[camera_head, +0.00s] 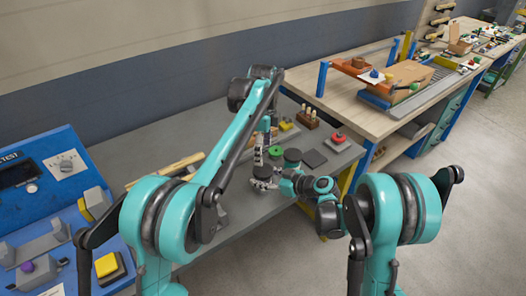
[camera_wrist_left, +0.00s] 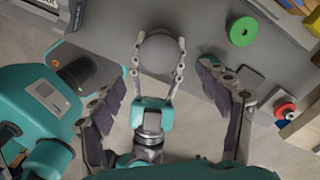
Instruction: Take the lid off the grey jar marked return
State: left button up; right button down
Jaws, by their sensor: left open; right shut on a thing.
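A round grey jar (camera_wrist_left: 160,52) stands on the grey bench, seen from above in the left wrist view. Its top is a plain grey disc; no marking is readable. My right gripper (camera_wrist_left: 155,65) is shut on it, one finger on each side. The right gripper (camera_head: 264,182) is also in the head view, low by the bench, with the jar largely hidden there. My left gripper (camera_head: 260,152) is open and empty above the jar. Its two fingers stand wide apart on either side of the jar and right gripper in the left wrist view.
A green ring (camera_wrist_left: 243,31) and a red knob (camera_wrist_left: 285,110) are on the grey bench (camera_head: 250,212) nearby. A dark round thing (camera_head: 292,155) and a dark flat pad (camera_head: 314,158) are right of the jar. A blue test panel (camera_head: 45,185) stands at the left.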

aim_at(263, 170)
pick_arm(q)
jog(key=m, duration=0.6)
jog(key=shift+m, duration=0.6)
jog(key=shift+f, duration=0.25)
notch_tip(263, 170, down, 8)
jog(key=shift+r, duration=0.25)
jog(key=c, duration=1.2)
jog(key=n, duration=0.6)
